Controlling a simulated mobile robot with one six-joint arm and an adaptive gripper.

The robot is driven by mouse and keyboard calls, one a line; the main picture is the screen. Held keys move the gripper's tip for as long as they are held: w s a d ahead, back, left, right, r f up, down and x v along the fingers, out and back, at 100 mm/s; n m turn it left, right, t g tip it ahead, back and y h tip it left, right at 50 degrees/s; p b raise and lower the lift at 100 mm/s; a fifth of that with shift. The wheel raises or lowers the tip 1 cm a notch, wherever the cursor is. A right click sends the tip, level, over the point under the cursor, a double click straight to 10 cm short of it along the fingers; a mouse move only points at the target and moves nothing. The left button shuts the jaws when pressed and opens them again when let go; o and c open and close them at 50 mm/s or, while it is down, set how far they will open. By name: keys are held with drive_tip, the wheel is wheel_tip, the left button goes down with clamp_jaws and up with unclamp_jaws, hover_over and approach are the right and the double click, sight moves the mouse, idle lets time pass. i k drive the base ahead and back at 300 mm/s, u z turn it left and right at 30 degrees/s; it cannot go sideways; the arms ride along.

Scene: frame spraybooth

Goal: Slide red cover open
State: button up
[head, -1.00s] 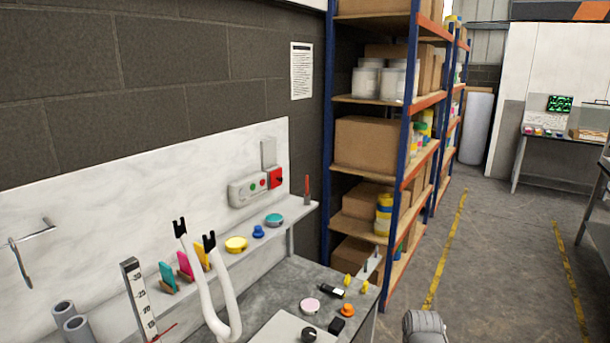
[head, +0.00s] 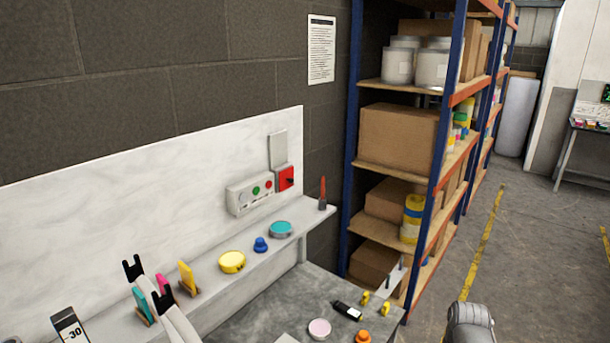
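A red square piece (head: 286,179) with a black knob or lever on it is on the white back panel, just right of a pale control box (head: 250,192) with green and red buttons. It is the only red cover-like part I can make out. A plain grey plate (head: 278,148) sits directly above it. At this size I cannot tell whether the red piece slides or is shut.
A narrow ledge below holds a yellow disc (head: 232,262), blue knob (head: 261,244), teal disc (head: 281,229) and red-tipped tool (head: 322,194). White black-tipped prongs (head: 172,318) rise in front. Blue-posted shelving (head: 354,110) stands right; open floor lies beyond.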

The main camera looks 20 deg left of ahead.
sight(286, 177)
drive_tip(key=u, duration=0.2)
drive_tip(key=i, duration=0.85)
drive_tip(key=u, duration=0.4)
